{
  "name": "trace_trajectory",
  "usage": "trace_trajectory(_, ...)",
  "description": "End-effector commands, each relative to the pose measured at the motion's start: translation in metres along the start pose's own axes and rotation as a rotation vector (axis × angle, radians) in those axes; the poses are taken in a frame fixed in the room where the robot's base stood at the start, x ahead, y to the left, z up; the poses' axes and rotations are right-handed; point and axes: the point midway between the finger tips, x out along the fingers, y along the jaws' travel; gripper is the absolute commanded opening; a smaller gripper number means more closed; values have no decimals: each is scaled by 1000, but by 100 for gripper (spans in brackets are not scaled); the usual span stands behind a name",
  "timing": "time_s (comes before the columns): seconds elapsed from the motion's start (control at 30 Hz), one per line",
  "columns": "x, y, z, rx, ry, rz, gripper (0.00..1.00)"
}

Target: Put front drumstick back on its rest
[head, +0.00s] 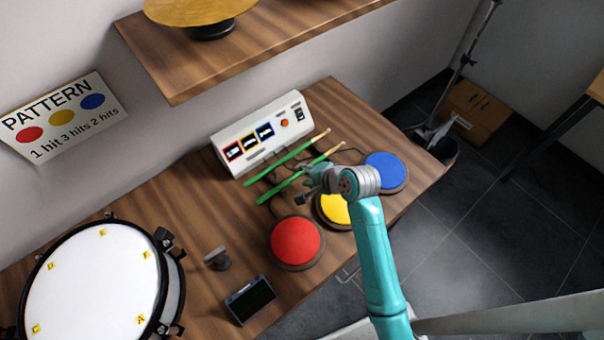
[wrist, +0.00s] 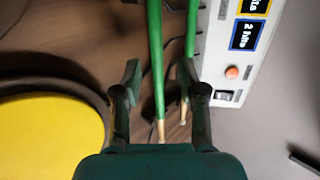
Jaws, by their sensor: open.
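Two green drumsticks with pale wooden tips lie side by side in front of the white control box (head: 262,132). The front drumstick (head: 277,190) is the one nearer the coloured pads; the back drumstick (head: 275,167) is nearer the box. My gripper (head: 304,184) is open over the front drumstick. In the wrist view the front drumstick (wrist: 156,62) runs between the open fingers, with the back drumstick (wrist: 191,30) by the right finger. I cannot tell how far above the sticks the fingers are. I cannot make out the rest clearly.
Red (head: 296,240), yellow (head: 333,209) and blue (head: 384,170) pads stand in front of the sticks; my arm partly covers the yellow one. A snare drum (head: 92,285), a small dark device (head: 250,299) and a grey-topped stand (head: 218,258) are at left. A shelf (head: 180,75) overhangs behind.

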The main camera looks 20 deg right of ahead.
Motion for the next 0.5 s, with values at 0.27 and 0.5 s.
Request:
trace_trajectory(0.27,-56,0,-1,1,3,-1,42)
trace_trajectory(0.5,-89,0,-1,1,2,-1,42)
